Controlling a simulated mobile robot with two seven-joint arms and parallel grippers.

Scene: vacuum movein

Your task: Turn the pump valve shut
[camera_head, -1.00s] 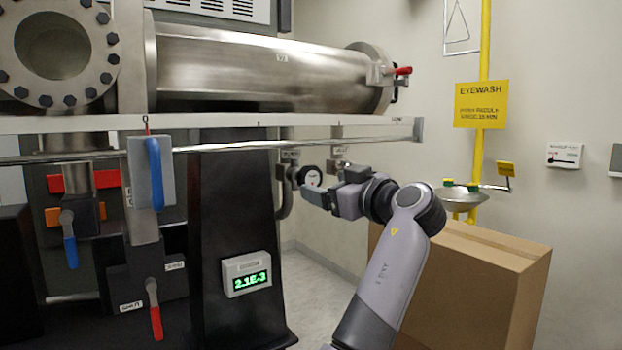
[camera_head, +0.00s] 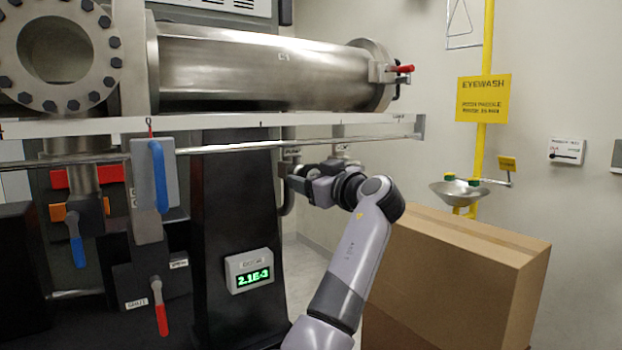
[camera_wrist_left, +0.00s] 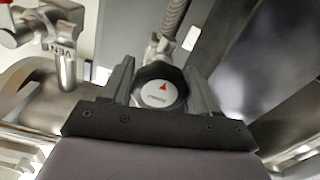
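In the head view my left gripper (camera_head: 298,180) is at the pipework under the rail and hides the knob. My right gripper is in neither view.
A steel cylinder (camera_head: 265,75) lies above the rail (camera_head: 235,146). A cardboard box (camera_head: 450,275) stands right of my arm. Blue (camera_head: 77,238) and red (camera_head: 160,308) lever handles and a green-lit gauge (camera_head: 249,271) are to the left. An eyewash bowl (camera_head: 458,194) is at the right.

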